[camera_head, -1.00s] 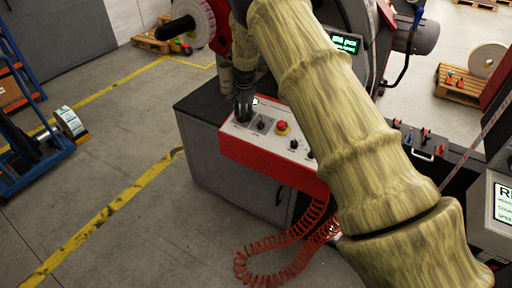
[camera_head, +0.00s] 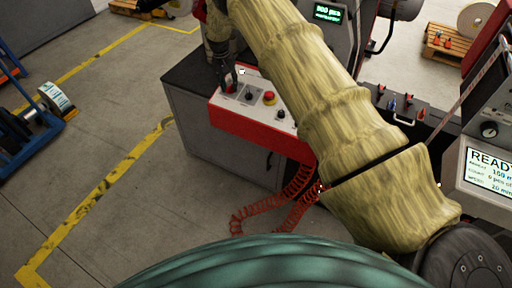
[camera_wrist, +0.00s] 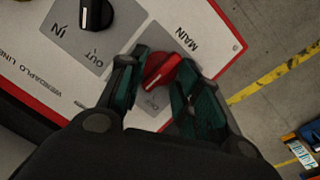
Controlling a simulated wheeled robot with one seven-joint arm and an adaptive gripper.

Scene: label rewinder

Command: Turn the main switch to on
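The main switch (camera_wrist: 160,72) is a red rotary knob on a grey plate marked MAIN in the wrist view. It sits at the left end of the white-topped, red-edged control panel (camera_head: 254,130) in the head view, where my gripper (camera_head: 226,84) largely hides it. In the wrist view my gripper (camera_wrist: 160,88) has its two teal-padded fingers apart, one on each side of the red knob. A gap shows beside the knob, and I see no firm contact. The lettering below the knob is partly covered.
A black knob (camera_wrist: 96,14) marked IN and OUT is beside the main switch. A red mushroom button (camera_head: 269,97) is further right on the panel. A coiled red hose (camera_head: 268,210) hangs below.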

